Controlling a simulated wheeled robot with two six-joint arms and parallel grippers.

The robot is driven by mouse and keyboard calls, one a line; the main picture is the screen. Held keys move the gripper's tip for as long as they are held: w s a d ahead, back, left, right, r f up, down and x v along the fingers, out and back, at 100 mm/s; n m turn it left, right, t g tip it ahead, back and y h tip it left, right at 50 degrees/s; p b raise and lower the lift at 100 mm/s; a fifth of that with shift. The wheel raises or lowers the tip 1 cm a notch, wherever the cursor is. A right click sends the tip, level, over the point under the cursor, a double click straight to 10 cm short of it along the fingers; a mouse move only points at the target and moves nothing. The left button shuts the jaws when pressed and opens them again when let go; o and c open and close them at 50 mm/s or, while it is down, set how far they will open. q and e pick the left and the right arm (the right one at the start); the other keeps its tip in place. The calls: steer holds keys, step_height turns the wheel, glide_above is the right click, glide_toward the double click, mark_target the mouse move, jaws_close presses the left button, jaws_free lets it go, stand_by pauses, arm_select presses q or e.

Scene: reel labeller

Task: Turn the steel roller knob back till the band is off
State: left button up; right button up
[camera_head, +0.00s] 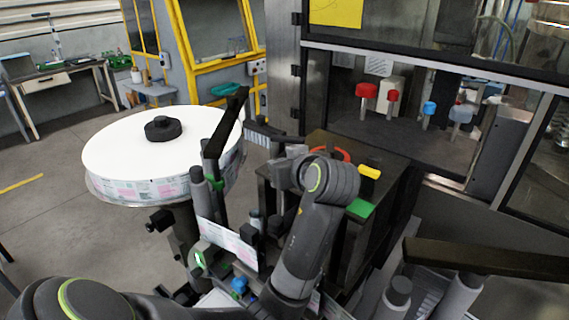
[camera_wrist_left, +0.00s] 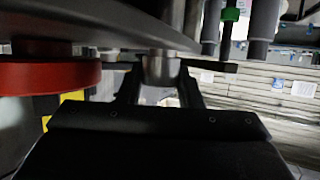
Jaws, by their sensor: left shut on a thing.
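In the left wrist view, my left gripper (camera_wrist_left: 160,84) has its two dark fingers on either side of the steel knob (camera_wrist_left: 161,67), shut on it. The knob is a short, shiny cylinder below a dark plate and a steel shaft. In the head view, my left arm reaches over the labeller, and its wrist hides the knob and fingertips. The printed label band (camera_head: 228,246) hangs as a pale strip with pink patches in front of the machine. The large white-topped reel (camera_head: 112,150) is at the left. My right gripper is out of view.
A black swing arm (camera_head: 228,122) rises beside the reel. Red and blue knobs stand in the cabinet behind. Open floor lies left of the reel.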

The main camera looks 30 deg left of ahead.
arm_select(q)
steer(key=shift+r+n+g, duration=0.2)
steer(key=shift+n+g, duration=0.1)
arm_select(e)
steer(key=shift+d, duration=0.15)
arm_select(q)
steer(key=o, duration=0.7)
steer(key=shift+o, duration=1.4)
steer(key=shift+w+a+f, duration=0.15)
steer(key=shift+a+f, duration=0.05)
steer(key=shift+d, duration=0.1)
